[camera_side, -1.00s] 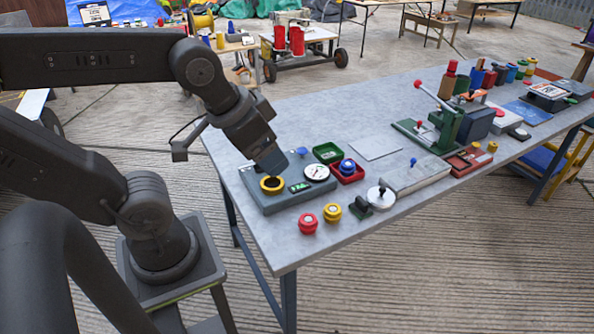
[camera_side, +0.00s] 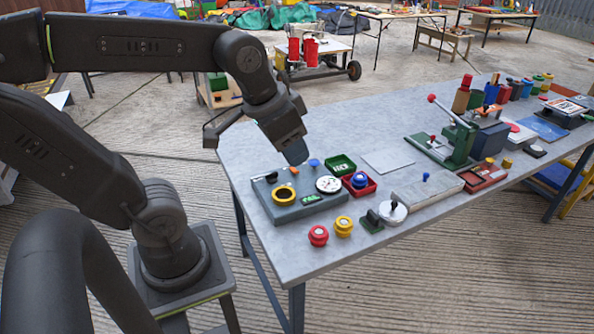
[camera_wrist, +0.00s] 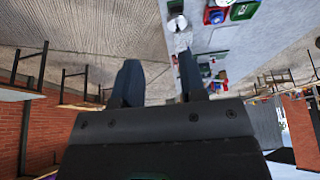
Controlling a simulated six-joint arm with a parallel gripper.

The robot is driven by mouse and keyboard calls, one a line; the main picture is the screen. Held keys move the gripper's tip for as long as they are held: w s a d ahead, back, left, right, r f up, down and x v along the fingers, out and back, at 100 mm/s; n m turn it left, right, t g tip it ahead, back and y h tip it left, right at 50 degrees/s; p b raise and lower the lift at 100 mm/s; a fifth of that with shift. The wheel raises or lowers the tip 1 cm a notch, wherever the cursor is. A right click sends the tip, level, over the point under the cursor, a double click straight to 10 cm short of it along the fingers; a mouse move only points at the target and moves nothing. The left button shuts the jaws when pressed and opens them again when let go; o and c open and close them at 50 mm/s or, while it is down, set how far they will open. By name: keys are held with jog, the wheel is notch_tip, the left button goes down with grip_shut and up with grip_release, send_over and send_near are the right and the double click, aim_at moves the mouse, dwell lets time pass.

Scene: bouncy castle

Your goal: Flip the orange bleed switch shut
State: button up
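A grey panel box (camera_side: 312,207) lies at the near left end of the table. It carries a yellow-ringed port (camera_side: 284,194), a white dial (camera_side: 328,184), a green display (camera_side: 310,199) and a blue knob (camera_side: 314,162) at its back edge. A small orange piece (camera_side: 293,170), seemingly the bleed switch, shows at the panel's back beside my gripper; its lever position is too small to tell. My gripper (camera_side: 296,157) is just above and behind the panel, pointing down. In the wrist view, its two fingers (camera_wrist: 160,82) are apart with nothing between them.
A green tray (camera_side: 341,165) and a red tray with a blue knob (camera_side: 359,184) stand right of the panel. A green-based lever press (camera_side: 450,140) stands farther right. The tabletop left of the panel is clear.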

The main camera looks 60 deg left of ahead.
jog(key=w+a+g, duration=0.1)
jog(key=w+a, duration=0.4)
jog(key=w+a+g, duration=0.1)
jog(key=w+a, duration=0.1)
jog(key=w, duration=0.1)
jog(key=shift+w+a+r+g+h, duration=0.2)
jog(key=shift+r+g+h, duration=0.1)
jog(key=c, duration=0.6)
jog(key=shift+g+h, duration=0.5)
jog(key=shift+g, duration=0.1)
jog(key=w+a, duration=0.1)
jog(key=a, duration=0.1)
jog(key=w+a+f, duration=0.1)
jog(key=w+a, duration=0.1)
jog(key=a, duration=0.1)
jog(key=w+a+f, duration=0.1)
jog(key=a, duration=0.1)
jog(key=shift+w+a+f, duration=0.1)
jog(key=shift+w+a, duration=0.15)
jog(key=shift+w, duration=0.15)
grip_shut()
jog(key=a+f+h, duration=0.2)
jog(key=a+f, duration=0.4)
jog(key=a, duration=0.4)
jog(key=w+a+f+g+h, duration=0.1)
jog(key=a+f, duration=0.5)
jog(key=a, duration=0.4)
jog(key=shift+w+a+f+h, duration=0.2)
jog(key=shift+f+h, duration=0.1)
jog(key=shift+h, duration=0.1)
